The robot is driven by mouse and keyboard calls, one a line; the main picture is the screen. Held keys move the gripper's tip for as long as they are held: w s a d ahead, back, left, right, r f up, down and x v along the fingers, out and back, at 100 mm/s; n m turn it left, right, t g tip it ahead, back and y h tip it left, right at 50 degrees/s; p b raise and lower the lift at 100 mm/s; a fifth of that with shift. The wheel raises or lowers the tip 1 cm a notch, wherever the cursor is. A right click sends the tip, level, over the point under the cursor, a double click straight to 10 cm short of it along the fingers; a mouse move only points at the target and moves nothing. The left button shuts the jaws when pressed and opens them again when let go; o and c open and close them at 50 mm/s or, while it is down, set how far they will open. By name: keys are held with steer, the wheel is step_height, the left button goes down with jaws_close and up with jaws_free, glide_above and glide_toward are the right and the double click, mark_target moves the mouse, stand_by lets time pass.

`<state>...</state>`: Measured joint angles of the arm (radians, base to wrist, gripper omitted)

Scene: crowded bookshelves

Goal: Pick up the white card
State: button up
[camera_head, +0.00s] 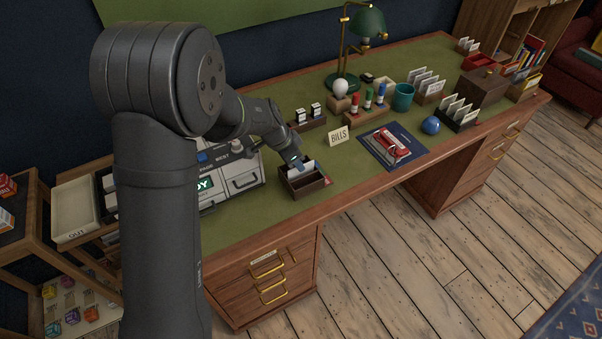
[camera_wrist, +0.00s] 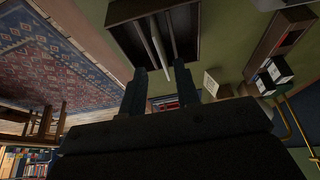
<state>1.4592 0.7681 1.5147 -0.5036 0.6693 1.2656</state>
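My gripper (camera_head: 295,163) is just above a small dark wooden box (camera_head: 308,188) on the green desk top. White cards (camera_head: 308,167) stand in the box, partly hidden by its walls and my gripper. In the wrist view, the fingers (camera_wrist: 161,72) are spread apart. Two thin pale card edges (camera_wrist: 158,42) show between and beyond the fingertips, inside the box (camera_wrist: 122,12). I cannot tell whether a fingertip touches a card.
A "BILLS" sign (camera_head: 338,136) stands right of the box, and a stamp rack (camera_head: 308,121) behind it. The desk's front edge is near the box.

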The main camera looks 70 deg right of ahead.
steer(key=shift+x, duration=1.85)
steer(key=shift+w+d, duration=0.15)
jaws_close()
steer(key=shift+r, duration=0.1)
steer(key=shift+r, duration=0.6)
steer(key=s+a+r, duration=0.5)
steer(key=s+r, duration=0.4)
steer(key=s, duration=0.1)
steer(key=shift+a+r, duration=0.35)
